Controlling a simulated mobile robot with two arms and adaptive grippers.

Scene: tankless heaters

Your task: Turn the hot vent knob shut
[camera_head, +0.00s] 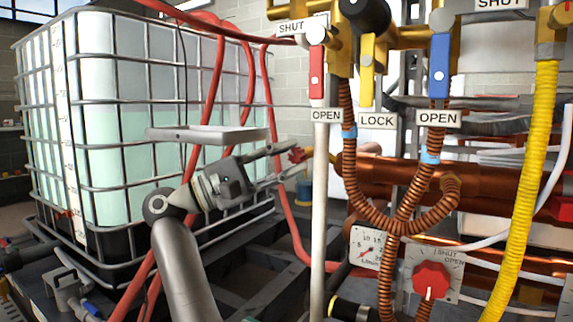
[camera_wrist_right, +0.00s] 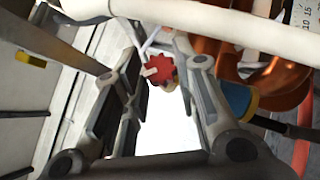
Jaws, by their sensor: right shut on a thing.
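A small red knob (camera_head: 297,155) with a toothed rim sits on a brass fitting, left of the white vertical pipe. It also shows in the right wrist view (camera_wrist_right: 161,71), with a pale pointer mark on its face. My right gripper (camera_head: 292,162) reaches it from the left, with one finger on each side. In the right wrist view the fingers (camera_wrist_right: 160,60) close around the knob. No label shows beside this knob. My left gripper is not in view.
A white vertical pipe (camera_head: 319,220) stands just right of the knob. A larger red dial (camera_head: 432,280) with SHUT and OPEN marks is at lower right. Red, yellow and blue lever handles hang above. A caged water tank (camera_head: 120,45) and red hoses are at left.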

